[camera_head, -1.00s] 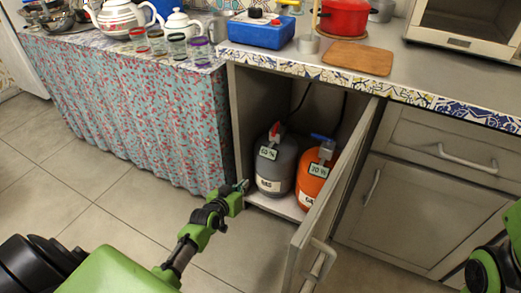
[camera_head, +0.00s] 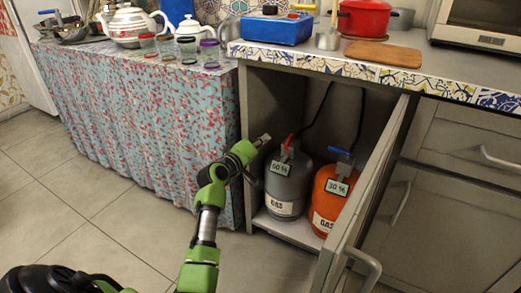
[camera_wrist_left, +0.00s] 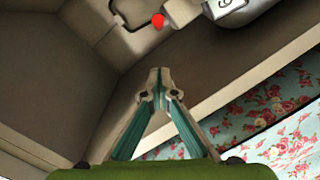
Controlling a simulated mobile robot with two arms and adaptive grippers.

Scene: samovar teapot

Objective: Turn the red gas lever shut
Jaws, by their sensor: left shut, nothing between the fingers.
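The red gas lever (camera_head: 289,140) is on top of the grey gas cylinder (camera_head: 284,190), which stands inside the open cupboard and bears a "50 %" tag. My left gripper (camera_head: 265,139) is shut and empty at the cupboard opening, just left of the lever and apart from it. In the left wrist view, the red lever's end (camera_wrist_left: 158,20) shows beyond the closed fingertips (camera_wrist_left: 160,72), near the grey valve; the cylinder shows only in part at the top right. My right gripper is not in view.
An orange cylinder (camera_head: 326,205) with a blue lever (camera_head: 340,153) and a "30 %" tag stands right of the grey one. The open cupboard door (camera_head: 372,190) bounds the right side. A floral curtain (camera_head: 140,130) hangs at left. The counter (camera_head: 290,62) is above.

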